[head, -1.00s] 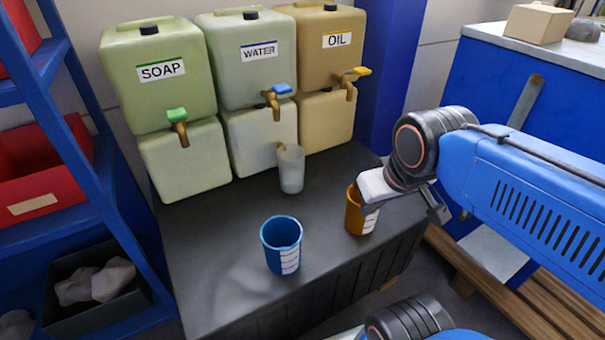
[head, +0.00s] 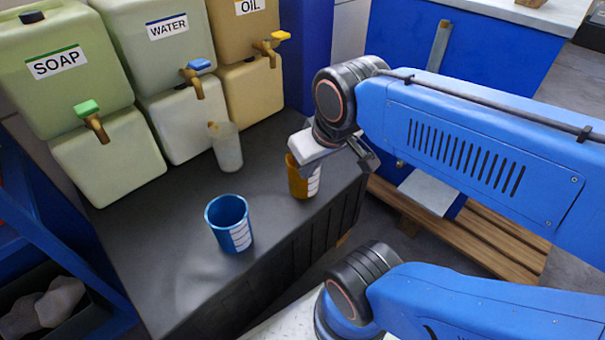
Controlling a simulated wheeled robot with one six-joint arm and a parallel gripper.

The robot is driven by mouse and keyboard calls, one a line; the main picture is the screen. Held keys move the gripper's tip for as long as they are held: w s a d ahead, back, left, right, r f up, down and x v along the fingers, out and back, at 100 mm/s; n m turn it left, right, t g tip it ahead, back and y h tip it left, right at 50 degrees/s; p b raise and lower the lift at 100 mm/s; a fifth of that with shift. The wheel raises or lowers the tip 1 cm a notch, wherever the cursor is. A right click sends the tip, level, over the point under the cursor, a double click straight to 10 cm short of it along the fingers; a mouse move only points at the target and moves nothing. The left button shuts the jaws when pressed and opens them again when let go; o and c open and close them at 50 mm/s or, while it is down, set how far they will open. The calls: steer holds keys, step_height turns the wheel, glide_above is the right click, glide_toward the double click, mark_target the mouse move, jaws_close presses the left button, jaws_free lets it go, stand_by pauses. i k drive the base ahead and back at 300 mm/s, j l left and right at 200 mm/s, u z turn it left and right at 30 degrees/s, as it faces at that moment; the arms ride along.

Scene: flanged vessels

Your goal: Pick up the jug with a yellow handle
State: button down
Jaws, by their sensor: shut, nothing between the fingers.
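A translucent jug (head: 227,150) stands on the dark bench below the water tap. A small tan-yellow piece (head: 212,127) shows at its upper left rim and may be its handle. A blue jug (head: 228,224) with a white scale stands nearer, and no handle shows on it. An orange-yellow jug (head: 300,183) with a white scale stands to the right, partly hidden by my gripper; I cannot see its handle. My gripper (head: 333,148) is shut and empty, in front of the orange-yellow jug's upper part in the picture. I cannot tell whether they touch.
Soap (head: 62,88), water (head: 168,80) and oil (head: 245,70) tanks with taps line the back of the bench (head: 160,235). A blue shelf (head: 50,235) stands at left. A wooden pallet (head: 480,245) and a blue cabinet (head: 490,75) are at right.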

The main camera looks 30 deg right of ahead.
mark_target(224, 137)
steer(key=j+z, duration=0.2)
steer(key=z, duration=0.25)
steer(key=k+j+z, duration=0.1)
steer(key=z, duration=0.3)
steer(key=k+j+z, duration=0.1)
steer(key=z, duration=0.35)
steer(key=k, duration=0.1)
